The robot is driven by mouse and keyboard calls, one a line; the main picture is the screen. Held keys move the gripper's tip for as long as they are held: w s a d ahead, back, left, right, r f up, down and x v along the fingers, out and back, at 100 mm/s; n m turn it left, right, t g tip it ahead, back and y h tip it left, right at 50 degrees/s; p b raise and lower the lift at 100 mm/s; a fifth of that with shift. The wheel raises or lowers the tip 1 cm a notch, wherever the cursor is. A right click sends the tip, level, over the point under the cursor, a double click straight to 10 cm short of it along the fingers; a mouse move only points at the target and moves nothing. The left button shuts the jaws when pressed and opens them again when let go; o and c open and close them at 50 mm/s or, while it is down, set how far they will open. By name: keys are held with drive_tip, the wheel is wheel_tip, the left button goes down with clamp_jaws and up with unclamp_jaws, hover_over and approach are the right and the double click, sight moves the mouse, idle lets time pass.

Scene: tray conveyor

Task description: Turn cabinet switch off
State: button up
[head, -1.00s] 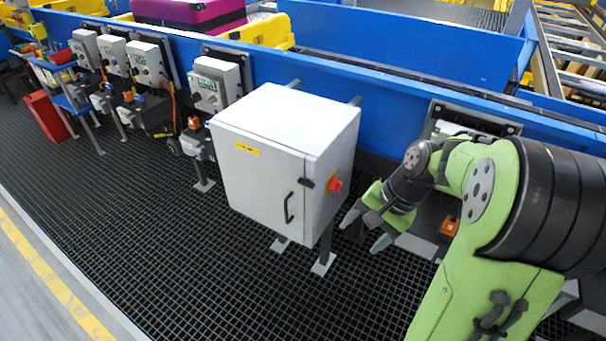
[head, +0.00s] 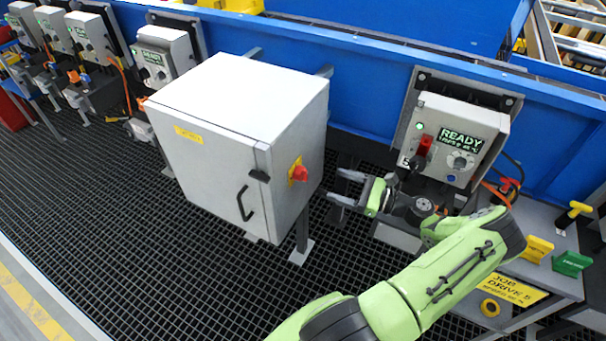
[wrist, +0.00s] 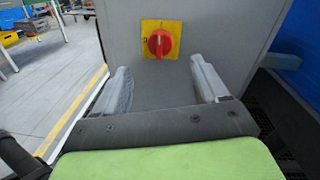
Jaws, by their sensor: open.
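The cabinet (head: 215,165) is a light grey box on legs with a black door handle and a yellow label on its front. Its red rotary switch (head: 299,173) sits on a yellow plate on the right side face. In the wrist view the switch (wrist: 160,43) is straight ahead, upper middle, with its grip bar roughly upright. My gripper (head: 343,187) is open and empty, to the right of the switch and pointing at it. In the wrist view its two fingers (wrist: 160,84) stand apart on either side below the switch, not visibly touching it.
A control box with a READY display (head: 455,135) stands on the blue conveyor frame (head: 385,70) to the right. A small table (head: 535,275) with yellow and green tags is at the lower right. More control boxes (head: 165,52) line the left. Dark grating floor (head: 130,235) lies in front.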

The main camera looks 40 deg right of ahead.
sight(307, 175)
drive_tip(key=b+x, duration=0.1)
drive_tip(key=x, duration=0.9)
drive_tip(key=shift+w+a+b, duration=0.1)
drive_tip(key=shift+w+b, duration=0.2)
drive_tip(key=c, duration=1.1)
drive_tip(key=shift+o, duration=0.2)
